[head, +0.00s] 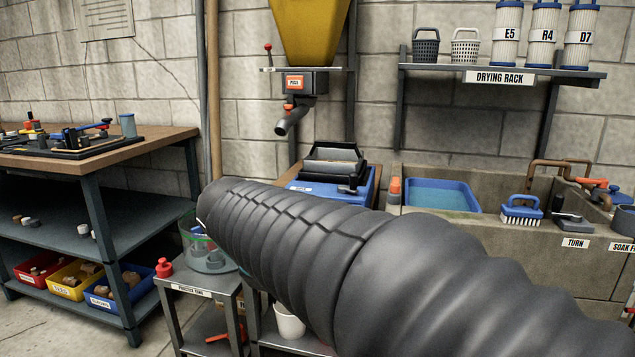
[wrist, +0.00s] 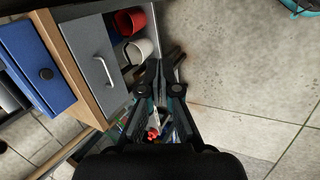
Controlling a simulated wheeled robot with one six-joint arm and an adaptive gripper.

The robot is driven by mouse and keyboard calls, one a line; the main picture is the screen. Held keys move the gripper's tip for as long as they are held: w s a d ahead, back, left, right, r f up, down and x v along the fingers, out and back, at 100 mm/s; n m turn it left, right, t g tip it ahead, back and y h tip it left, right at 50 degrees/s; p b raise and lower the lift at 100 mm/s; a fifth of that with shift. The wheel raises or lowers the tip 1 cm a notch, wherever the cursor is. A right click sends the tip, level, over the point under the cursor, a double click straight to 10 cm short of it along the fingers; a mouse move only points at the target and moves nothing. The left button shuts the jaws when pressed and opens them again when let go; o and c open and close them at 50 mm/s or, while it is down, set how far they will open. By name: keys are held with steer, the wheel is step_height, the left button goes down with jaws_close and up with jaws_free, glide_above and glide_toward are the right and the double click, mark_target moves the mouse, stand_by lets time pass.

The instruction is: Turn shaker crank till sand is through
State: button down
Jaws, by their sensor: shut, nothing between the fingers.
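The likely shaker is a blue box (head: 362,190) with a dark raised screen top (head: 335,160), on a bench under a yellow hopper (head: 308,30). A small black handle (head: 350,185) shows at its right front; I cannot tell if it is the crank. In the wrist view a blue box side (wrist: 35,65) with a round black knob (wrist: 45,73) lies at the left. My gripper (wrist: 160,68) is shut and empty, apart from the knob, to its right. In the head view my arm hides the gripper and part of the bench. No sand can be made out.
A clear tub (head: 200,250) stands left of the bench. A sink (head: 480,240) is at right. Floor (wrist: 250,80) is open.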

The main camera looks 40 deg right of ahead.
steer(key=w+d+r+n+g+h, duration=0.3)
steer(key=w+d+h, duration=0.15)
steer(key=w, duration=0.35)
steer(key=w+d+r+n+g+h+b, duration=0.1)
steer(key=w+d+r+n+g+h, duration=0.15)
steer(key=w+d, duration=0.4)
steer(key=w+d+r+n+g+h, duration=0.25)
steer(key=w+h, duration=0.25)
steer(key=w, duration=0.5)
steer(key=shift+t, duration=0.3)
steer(key=x, duration=1.3)
steer(key=shift+s+d+r+b, duration=0.3)
steer(key=shift+d+b, duration=0.05)
